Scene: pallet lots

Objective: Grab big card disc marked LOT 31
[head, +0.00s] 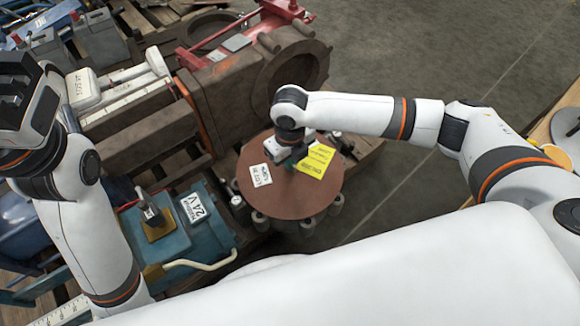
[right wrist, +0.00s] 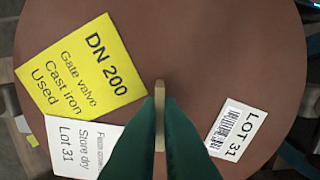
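The big brown card disc (head: 290,203) lies over a round bolted part among the pallet goods. It carries a white LOT 31 label (right wrist: 237,134), a yellow DN 200 gate valve label (right wrist: 82,66) and another white label (right wrist: 86,148) reading Lot 31. My right gripper (right wrist: 161,112) is over the disc's middle. Its green fingers are closed on both sides of a thin tan upright tab (right wrist: 160,92) on the disc. I cannot tell whether the disc is lifted. My left gripper (head: 18,92) is raised at the far left; its finger gap is unclear.
A rusty cast machine part (head: 232,88) stands just behind the disc. A blue motor-like unit (head: 178,230) with a 24 V label is close on the left. Grey battery-like boxes (head: 98,38) stand farther back. Grey floor (head: 440,50) is clear at the right.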

